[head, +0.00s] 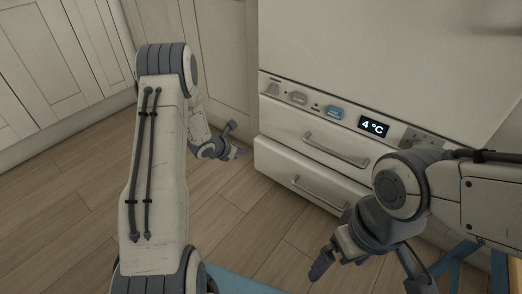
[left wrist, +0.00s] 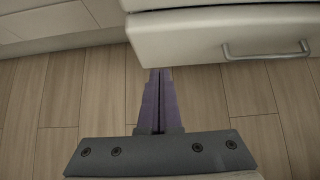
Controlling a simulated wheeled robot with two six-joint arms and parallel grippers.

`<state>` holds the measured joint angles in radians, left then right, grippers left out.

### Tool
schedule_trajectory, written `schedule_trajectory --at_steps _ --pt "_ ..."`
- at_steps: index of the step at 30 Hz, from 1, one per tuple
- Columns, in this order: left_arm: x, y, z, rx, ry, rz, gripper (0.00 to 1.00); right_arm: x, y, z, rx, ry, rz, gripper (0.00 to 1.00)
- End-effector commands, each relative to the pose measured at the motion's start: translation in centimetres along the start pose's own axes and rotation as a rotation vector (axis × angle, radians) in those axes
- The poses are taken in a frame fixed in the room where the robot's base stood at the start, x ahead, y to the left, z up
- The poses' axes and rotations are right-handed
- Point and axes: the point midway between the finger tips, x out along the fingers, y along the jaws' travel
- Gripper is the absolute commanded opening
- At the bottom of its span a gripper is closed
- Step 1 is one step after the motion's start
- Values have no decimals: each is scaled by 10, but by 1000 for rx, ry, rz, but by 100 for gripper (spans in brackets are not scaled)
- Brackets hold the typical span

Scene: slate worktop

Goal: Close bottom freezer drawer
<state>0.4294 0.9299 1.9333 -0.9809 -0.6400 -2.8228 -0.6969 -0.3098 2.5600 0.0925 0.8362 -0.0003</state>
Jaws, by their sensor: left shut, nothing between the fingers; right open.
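The bottom freezer drawer (head: 275,168) is white with a grey bar handle (head: 318,190), and its front stands out a little beyond the drawer above. In the left wrist view the drawer front (left wrist: 190,38) fills the upper right, with its handle (left wrist: 267,52) at the right. My left gripper (head: 243,152) is shut and empty at the drawer's left corner. In the left wrist view its purple fingertips (left wrist: 160,72) reach the drawer's lower left edge; I cannot tell whether they touch. My right gripper (head: 335,266) is open and empty in front of the drawer's right part, which my right arm partly hides.
The upper drawer (head: 290,122) looks shut, below a control panel with a 4 °C display (head: 374,126). Pale cabinets (head: 60,60) stand at the left. The wood floor (head: 70,215) is clear in front of the drawers and to the left.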

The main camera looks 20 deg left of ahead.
Motion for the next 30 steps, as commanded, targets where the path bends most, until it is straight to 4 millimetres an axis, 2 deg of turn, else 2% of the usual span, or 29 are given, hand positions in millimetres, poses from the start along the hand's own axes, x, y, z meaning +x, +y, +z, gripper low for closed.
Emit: schedule_trajectory --at_steps 5,12,16,21,30 --pt "28 -1 -3 8 -2 -3 0 14 1 1 0 0 0 100" --pt "81 -1 -4 7 -2 -2 0 39 3 2 0 0 0 100" --pt "105 -1 -1 6 -2 -1 0 49 4 3 0 0 0 100" --pt "119 -1 19 6 -1 -1 0 55 4 3 0 0 0 100" --pt "126 -1 28 3 0 0 0 56 4 3 0 0 0 100"
